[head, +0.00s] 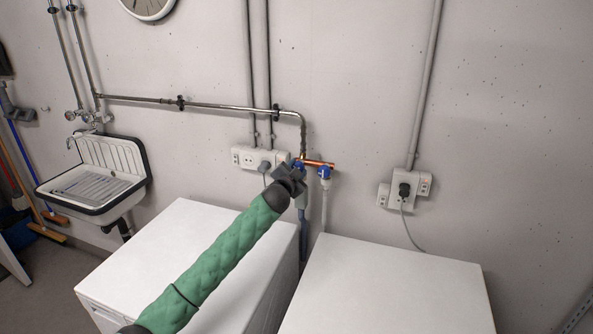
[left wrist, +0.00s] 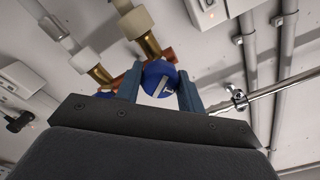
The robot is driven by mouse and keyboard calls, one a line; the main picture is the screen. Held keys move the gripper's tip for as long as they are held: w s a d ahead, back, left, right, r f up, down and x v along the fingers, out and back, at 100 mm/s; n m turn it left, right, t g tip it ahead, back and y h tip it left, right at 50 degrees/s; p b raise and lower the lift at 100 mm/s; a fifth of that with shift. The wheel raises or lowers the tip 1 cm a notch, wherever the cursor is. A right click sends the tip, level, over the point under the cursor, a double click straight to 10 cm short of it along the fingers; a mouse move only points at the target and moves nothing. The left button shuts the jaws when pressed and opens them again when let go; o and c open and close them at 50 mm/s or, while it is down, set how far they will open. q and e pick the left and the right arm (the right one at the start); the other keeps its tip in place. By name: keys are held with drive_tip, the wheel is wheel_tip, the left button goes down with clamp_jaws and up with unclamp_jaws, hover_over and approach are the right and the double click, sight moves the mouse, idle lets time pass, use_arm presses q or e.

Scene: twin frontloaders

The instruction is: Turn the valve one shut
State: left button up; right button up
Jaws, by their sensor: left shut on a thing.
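Two blue valve handles sit on the copper pipe (head: 319,163) on the wall. The left valve (head: 298,166) is mostly hidden behind my left gripper (head: 291,178) in the head view. In the left wrist view its round blue knob (left wrist: 159,80), with a pale bar across its face, sits between the two fingers of my left gripper (left wrist: 160,92), which is shut on it. The right valve (head: 325,172) stands clear, with a pale hose below it. I cannot tell from its label which valve is numbered one. My right gripper is not in view.
Two white machines, left (head: 190,230) and right (head: 390,285), stand below with a narrow gap between them. A wall socket (head: 255,158) with a plug is just left of the valves. Another socket (head: 404,190) is to the right. A sink (head: 95,178) hangs at the left.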

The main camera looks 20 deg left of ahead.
use_arm(q)
drive_tip(key=shift+m, duration=2.8)
drive_tip(key=shift+m+p, duration=0.35)
drive_tip(key=shift+m, duration=0.35)
drive_tip(key=shift+f, duration=0.1)
drive_tip(key=o, duration=1)
drive_tip(key=shift+c, duration=0.2)
drive_tip(key=shift+s, duration=0.15)
drive_tip(key=s+b, duration=0.3)
drive_tip(key=s, duration=0.4)
drive_tip(key=shift+s, duration=0.3)
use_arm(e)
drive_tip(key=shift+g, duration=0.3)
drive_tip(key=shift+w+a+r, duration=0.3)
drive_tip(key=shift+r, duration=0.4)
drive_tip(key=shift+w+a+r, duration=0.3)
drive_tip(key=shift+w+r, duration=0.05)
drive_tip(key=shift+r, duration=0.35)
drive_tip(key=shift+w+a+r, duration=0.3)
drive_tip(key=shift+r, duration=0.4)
